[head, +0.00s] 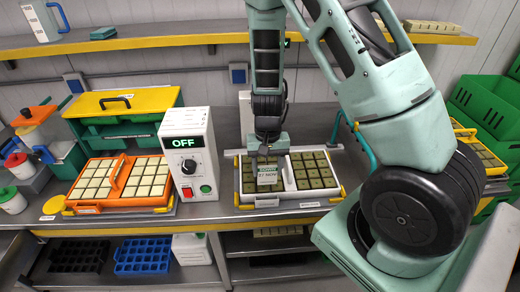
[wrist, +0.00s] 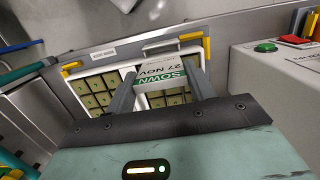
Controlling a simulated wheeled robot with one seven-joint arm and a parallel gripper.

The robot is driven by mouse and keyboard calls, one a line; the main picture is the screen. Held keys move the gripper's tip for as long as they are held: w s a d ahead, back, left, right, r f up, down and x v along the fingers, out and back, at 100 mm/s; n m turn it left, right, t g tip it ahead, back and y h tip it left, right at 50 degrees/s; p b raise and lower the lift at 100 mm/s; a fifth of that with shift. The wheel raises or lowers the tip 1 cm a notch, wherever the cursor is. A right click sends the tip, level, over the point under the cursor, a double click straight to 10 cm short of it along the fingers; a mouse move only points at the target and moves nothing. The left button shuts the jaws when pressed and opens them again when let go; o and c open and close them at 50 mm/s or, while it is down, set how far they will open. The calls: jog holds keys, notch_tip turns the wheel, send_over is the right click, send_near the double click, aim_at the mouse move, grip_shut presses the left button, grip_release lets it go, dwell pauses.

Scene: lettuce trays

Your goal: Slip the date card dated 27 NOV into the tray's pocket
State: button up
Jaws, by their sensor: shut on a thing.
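My gripper (head: 268,153) is shut on the date card (head: 267,173), which is white with a green band. In the wrist view the card (wrist: 165,73) reads SOWN 27 NOV and sits between the two fingers (wrist: 162,84).
A white control box (head: 190,140) reading OFF stands left of the tray. Left of it is an orange tray (head: 85,206) of pale plugs. A green case with a yellow lid (head: 120,100) stands behind. Another yellow-edged tray (head: 495,169) is at the right.

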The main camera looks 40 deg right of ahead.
aim_at(267, 183)
jog(key=shift+f+b, duration=3.85)
jog(key=shift+f, duration=0.5)
jog(key=shift+f+b, duration=0.5)
jog(key=shift+f, duration=0.1)
jog(key=o, duration=1.2)
jog(key=shift+c, duration=0.2)
notch_tip(267, 183, up, 9)
jog(key=p, duration=0.8)
jog(key=shift+r, duration=0.15)
